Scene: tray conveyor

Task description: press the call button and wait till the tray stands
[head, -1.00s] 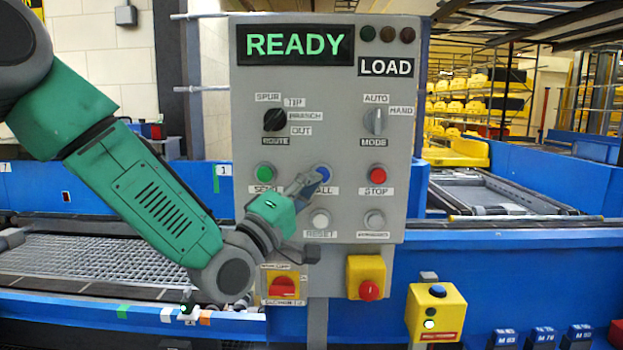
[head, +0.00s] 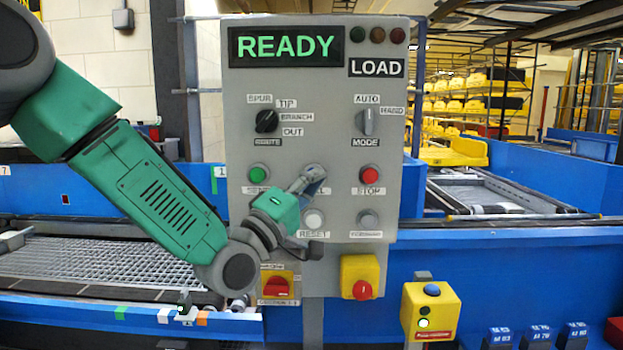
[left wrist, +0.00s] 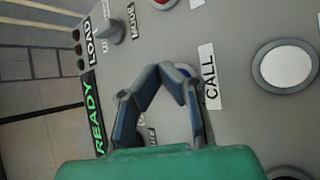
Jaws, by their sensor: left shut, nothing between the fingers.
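My left gripper (head: 315,175) is shut and empty, with its fingertips in front of the grey control panel (head: 315,75). In the head view the fingertips cover the place of the blue call button and part of its label. In the left wrist view the closed fingers (left wrist: 172,72) are beside the CALL label (left wrist: 209,78), over the button's place. Whether they touch or press the button cannot be told. My right gripper is not in view. I cannot make out a tray for certain.
Near the fingertips are the green button (head: 258,173), red STOP button (head: 369,174) and white RESET button (head: 314,218). A yellow box with a red button (head: 361,289) hangs below. A mesh conveyor (head: 100,262) lies left, another conveyor (head: 480,195) right.

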